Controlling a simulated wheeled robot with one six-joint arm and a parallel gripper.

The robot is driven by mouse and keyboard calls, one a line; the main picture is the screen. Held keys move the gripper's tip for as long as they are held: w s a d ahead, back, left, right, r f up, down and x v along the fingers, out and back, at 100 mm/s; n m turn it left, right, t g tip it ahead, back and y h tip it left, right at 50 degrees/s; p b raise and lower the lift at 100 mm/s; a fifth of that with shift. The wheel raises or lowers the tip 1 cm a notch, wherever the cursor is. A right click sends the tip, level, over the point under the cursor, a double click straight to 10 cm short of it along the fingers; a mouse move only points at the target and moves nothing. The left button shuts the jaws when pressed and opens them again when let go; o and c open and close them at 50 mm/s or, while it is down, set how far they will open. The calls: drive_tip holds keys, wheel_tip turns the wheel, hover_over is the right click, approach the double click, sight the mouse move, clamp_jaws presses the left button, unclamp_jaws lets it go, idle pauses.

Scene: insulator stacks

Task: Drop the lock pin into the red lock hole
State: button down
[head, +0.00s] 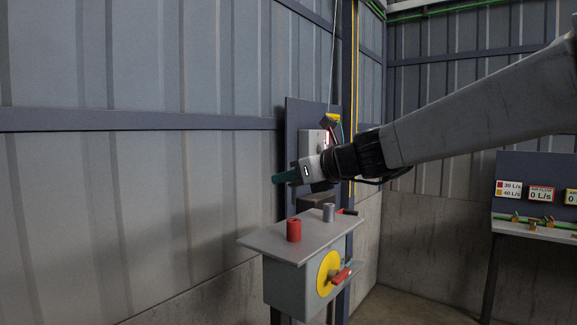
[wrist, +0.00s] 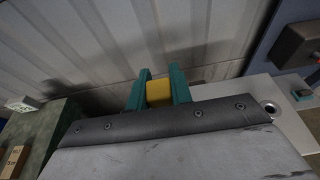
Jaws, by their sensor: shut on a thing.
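My gripper (head: 284,178) is at the left end of my arm, above and a little left of the red cylinder, and apart from it. In the wrist view its two teal fingers (wrist: 159,88) are closed on a yellow block-like piece (wrist: 158,92), which I take for the lock pin. The pin cannot be made out in the head view. The red cylinder (head: 294,231), apparently the red lock hole, stands upright on a grey plate (head: 270,243). Its opening is hard to make out. I do not see it in the wrist view.
Below are a yellow disc (head: 327,271) and a red handle (head: 341,277). A dark panel (head: 293,128) stands behind.

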drive_tip(key=shift+f, duration=1.05)
drive_tip(key=shift+f, duration=2.55)
drive_tip(key=c, duration=1.2)
unclamp_jaws()
drive_tip(key=shift+o, duration=0.2)
drive_tip(key=v, duration=0.8)
drive_tip(key=shift+a, duration=0.1)
